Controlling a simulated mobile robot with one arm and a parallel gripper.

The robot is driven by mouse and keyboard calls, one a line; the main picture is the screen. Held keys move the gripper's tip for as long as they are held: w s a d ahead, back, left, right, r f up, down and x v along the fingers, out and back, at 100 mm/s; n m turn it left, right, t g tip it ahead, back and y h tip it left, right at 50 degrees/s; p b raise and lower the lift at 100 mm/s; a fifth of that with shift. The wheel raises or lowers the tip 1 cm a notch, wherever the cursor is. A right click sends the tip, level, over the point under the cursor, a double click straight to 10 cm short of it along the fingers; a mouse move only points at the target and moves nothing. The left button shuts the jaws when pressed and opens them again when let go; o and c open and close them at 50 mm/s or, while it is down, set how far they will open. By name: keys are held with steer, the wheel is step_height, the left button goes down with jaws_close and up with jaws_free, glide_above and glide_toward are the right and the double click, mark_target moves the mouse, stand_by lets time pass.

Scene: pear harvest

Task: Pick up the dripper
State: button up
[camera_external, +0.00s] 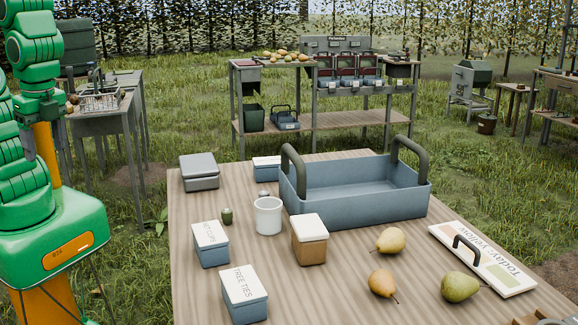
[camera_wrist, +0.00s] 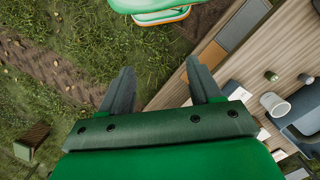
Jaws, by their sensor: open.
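No thing in view is labelled as the dripper. A small dark green piece (camera_external: 227,215) stands on the wooden table (camera_external: 185,290), just left of a white cup (camera_external: 268,216); it may be the dripper, but it is too small to tell. A smaller grey piece (camera_external: 263,194) lies behind the cup. In the wrist view a small green piece (camera_wrist: 271,76) shows near the white cup (camera_wrist: 275,104). My gripper (camera_wrist: 163,85) is open and empty, its two dark fingers wide apart over grass, left of the table. In the external view my arm hangs at the left, apart from the table.
A blue tote (camera_external: 355,207) with dark handles stands at the table's back. Lidded boxes (camera_external: 210,244) (camera_external: 243,296) (camera_external: 310,240), a grey case (camera_external: 199,172), several pears (camera_external: 390,240) and a sign board (camera_external: 483,262) occupy the table. Other benches stand behind on grass.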

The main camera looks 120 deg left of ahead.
steer(key=w+a+f, duration=0.2)
steer(key=w+a, duration=0.4)
steer(key=w, duration=0.3)
steer(key=n+t, duration=0.2)
steer(key=n, duration=0.1)
glide_above(226, 211)
steer(key=f, duration=1.1)
steer(key=d+f, duration=0.1)
steer(key=f, duration=0.5)
steer(key=shift+w+f, duration=0.1)
steer(key=shift+w, duration=0.2)
steer(key=shift+a+f, duration=0.35)
steer(key=shift+a, duration=0.05)
steer(key=shift+f, duration=1.2)
steer(key=f, duration=0.2)
steer(key=s+f, duration=0.1)
steer(key=f, duration=0.1)
steer(key=shift+a, duration=0.15)
steer(key=shift+w+f, duration=0.1)
steer(key=shift+f, duration=0.45)
